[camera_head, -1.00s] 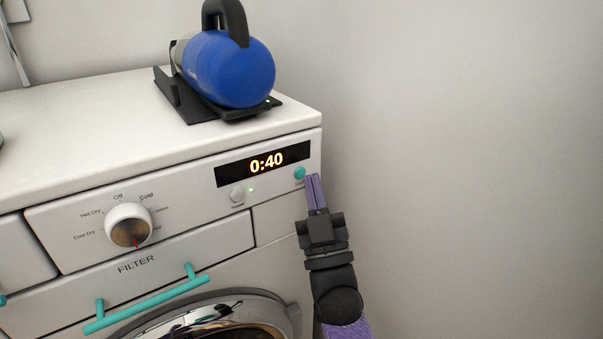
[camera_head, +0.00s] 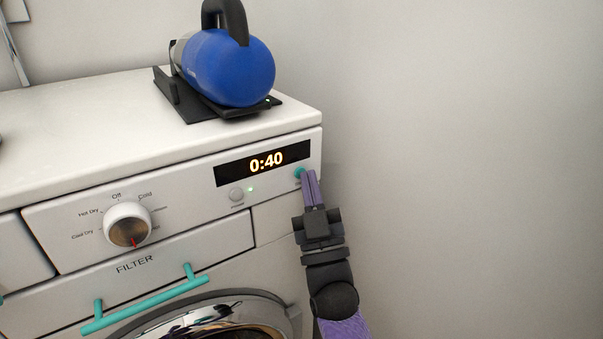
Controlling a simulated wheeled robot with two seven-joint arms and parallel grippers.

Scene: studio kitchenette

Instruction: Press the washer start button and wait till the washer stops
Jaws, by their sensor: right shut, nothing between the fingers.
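The white washer (camera_head: 280,218) fills the left half of the head view. Its black display (camera_head: 262,163) reads 0:40 in lit digits. The teal start button (camera_head: 299,172) is at the right end of the panel, below the display. My right gripper (camera_head: 309,174) is shut and empty, with its purple fingertips at the button and partly covering it. I cannot tell whether they touch it or whether it is pushed in. A grey power button (camera_head: 237,194) with a lit green light sits further left. My left gripper is not in view.
A round dial (camera_head: 128,225) is on the panel's left. A teal handle (camera_head: 145,305) crosses the filter drawer above the round door (camera_head: 215,322). A blue canister device (camera_head: 232,70) stands on the washer top. A bare wall (camera_head: 460,150) is on the right.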

